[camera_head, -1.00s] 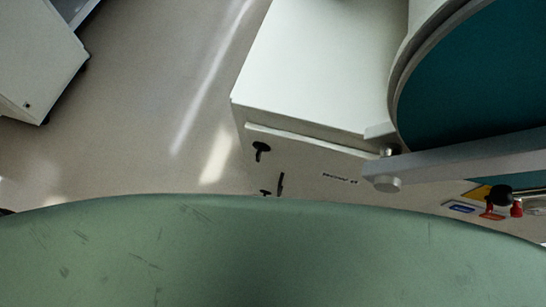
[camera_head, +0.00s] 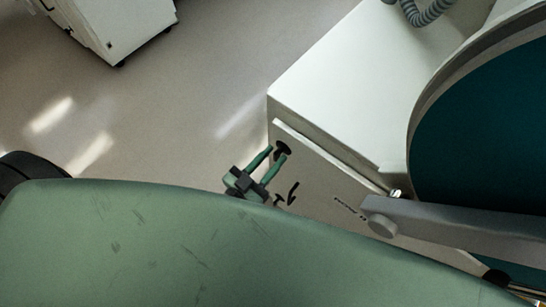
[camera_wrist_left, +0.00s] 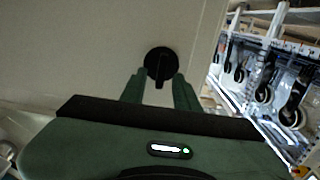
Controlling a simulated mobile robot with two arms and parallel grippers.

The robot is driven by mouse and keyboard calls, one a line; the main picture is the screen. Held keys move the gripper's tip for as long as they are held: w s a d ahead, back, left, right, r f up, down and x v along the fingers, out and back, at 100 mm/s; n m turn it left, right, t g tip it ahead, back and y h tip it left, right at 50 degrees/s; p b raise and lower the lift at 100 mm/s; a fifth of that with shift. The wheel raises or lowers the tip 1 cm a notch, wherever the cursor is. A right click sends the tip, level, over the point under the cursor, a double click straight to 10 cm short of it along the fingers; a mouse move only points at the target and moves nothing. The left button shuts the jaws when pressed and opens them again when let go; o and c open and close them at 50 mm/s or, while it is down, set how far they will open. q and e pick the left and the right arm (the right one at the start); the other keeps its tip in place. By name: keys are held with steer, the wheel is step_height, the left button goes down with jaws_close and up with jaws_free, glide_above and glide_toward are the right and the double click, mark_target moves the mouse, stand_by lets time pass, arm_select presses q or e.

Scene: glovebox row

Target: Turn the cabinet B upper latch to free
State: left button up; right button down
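The upper latch (camera_head: 284,149) is a black round knob with a narrow lever, on the pale front of the cabinet (camera_head: 318,186) near its top corner. In the left wrist view the latch (camera_wrist_left: 158,57) has its lever pointing down the picture. My left gripper (camera_head: 277,154) has green fingers and is at the latch. In the left wrist view its fingers (camera_wrist_left: 160,84) are apart, one on each side of the lever's lower end. I cannot tell whether they touch it. My right gripper is not in view.
A black handle (camera_head: 293,193) and a smaller black fitting (camera_head: 278,200) sit below the latch. A grey bar (camera_head: 450,222) and round teal window (camera_head: 485,120) are at the right. A white cabinet (camera_head: 115,30) stands at the upper left. Open floor (camera_head: 190,100) lies between.

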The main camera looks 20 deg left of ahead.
arm_select(q)
steer(key=shift+w, duration=0.2)
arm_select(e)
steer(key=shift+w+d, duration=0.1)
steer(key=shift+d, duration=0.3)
arm_select(q)
steer(key=shift+c, duration=0.3)
jaws_close()
